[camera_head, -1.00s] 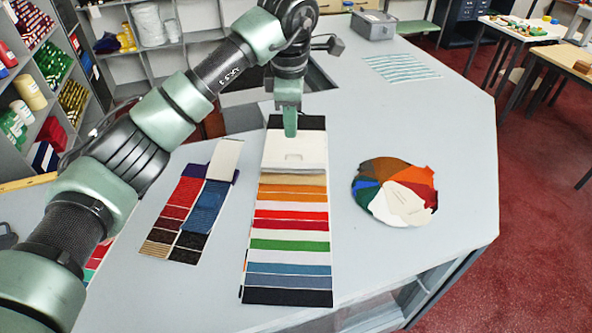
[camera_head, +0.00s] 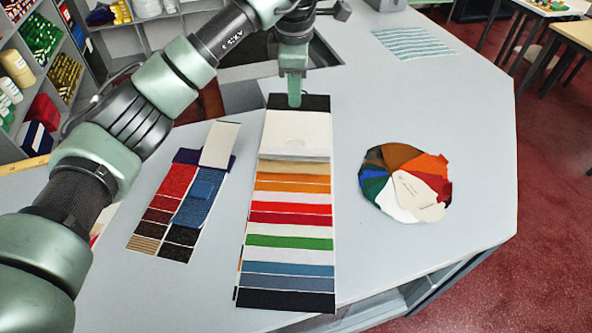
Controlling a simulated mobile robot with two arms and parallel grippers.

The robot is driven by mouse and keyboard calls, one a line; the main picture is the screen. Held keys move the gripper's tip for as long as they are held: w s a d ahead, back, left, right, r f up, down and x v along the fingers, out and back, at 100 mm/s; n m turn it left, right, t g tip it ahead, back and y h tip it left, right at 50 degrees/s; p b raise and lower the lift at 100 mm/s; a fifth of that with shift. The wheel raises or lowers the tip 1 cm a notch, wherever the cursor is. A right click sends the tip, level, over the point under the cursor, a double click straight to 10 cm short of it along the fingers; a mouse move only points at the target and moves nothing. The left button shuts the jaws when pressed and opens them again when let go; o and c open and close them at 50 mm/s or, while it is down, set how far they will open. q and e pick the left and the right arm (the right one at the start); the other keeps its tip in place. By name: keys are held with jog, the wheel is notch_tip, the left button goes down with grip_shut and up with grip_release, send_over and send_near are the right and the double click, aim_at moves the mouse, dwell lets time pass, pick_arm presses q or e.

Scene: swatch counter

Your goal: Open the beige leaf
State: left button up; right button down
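A long swatch book (camera_head: 287,242) lies flat in the middle of the counter, with stepped leaves in several colours. Its far end has a black band (camera_head: 315,102) and a wide off-white panel (camera_head: 297,131). Below the panel come a pale greyish-beige strip (camera_head: 293,157) and a tan strip (camera_head: 292,171), then orange, white, red, green, blue and black ones. I cannot tell which strip is the beige leaf. My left gripper (camera_head: 295,98) points down at the black band. Its fingers show as one narrow shape, so their gap is hidden. My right gripper is not in view.
A swatch card (camera_head: 180,207) with red, blue and dark patches lies to the left. A round fan of coloured leaves (camera_head: 405,183) lies to the right. A striped cloth (camera_head: 413,43) is farther back. The grey counter (camera_head: 420,105) is clear around them.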

pick_arm(q)
jog(key=b, duration=1.9)
send_near(296, 172)
jog(key=shift+w+f+p, duration=0.25)
jog(key=shift+f+p, duration=0.05)
jog(key=shift+f, duration=0.95)
jog(key=shift+w+f+p, duration=0.2)
jog(key=shift+f+p, duration=0.15)
jog(key=shift+f, duration=0.85)
jog(key=shift+w+f+p, duration=0.25)
jog(key=shift+f+p, duration=0.05)
jog(key=shift+f, duration=0.95)
grip_shut()
